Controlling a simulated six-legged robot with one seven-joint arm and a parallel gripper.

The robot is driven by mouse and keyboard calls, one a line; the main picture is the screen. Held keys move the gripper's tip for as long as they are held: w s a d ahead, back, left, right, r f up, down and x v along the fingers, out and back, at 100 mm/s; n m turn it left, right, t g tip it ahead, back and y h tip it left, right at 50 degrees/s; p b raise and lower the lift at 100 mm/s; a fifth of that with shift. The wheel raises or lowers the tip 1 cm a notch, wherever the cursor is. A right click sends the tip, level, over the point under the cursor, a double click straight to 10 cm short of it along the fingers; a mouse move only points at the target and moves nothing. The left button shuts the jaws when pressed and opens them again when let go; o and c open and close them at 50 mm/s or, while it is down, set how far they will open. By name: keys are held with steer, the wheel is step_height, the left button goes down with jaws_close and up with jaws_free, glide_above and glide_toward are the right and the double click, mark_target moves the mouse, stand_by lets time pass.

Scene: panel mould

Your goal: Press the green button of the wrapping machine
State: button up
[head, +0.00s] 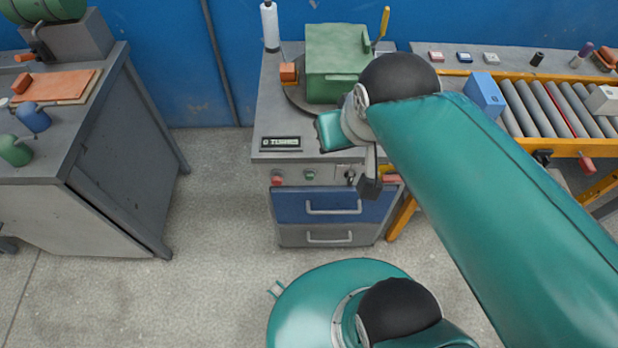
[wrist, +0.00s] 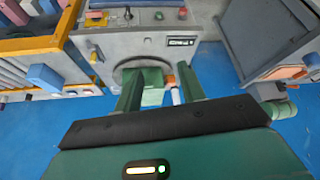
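The wrapping machine (head: 275,120) is a grey cabinet with a round turntable on top and a green box (head: 335,60) on it. Its green button (head: 310,175) is on the front panel, between a red button (head: 277,178) and a switch. In the wrist view the machine appears upside down, with the green button (wrist: 158,15) near the top edge. My gripper (wrist: 160,68) is open and empty there, its two green fingers apart, with the turntable beyond them. In the head view my arm crosses the machine's right side, and the fingers are hard to make out.
A roller conveyor (head: 545,105) with a yellow frame stands at the right, with a blue block (head: 485,95) on it. A grey workbench (head: 110,130) stands at the left. The floor between bench and machine is clear. An orange block (head: 288,72) sits near the turntable.

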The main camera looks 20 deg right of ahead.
jaws_close()
stand_by(1.4)
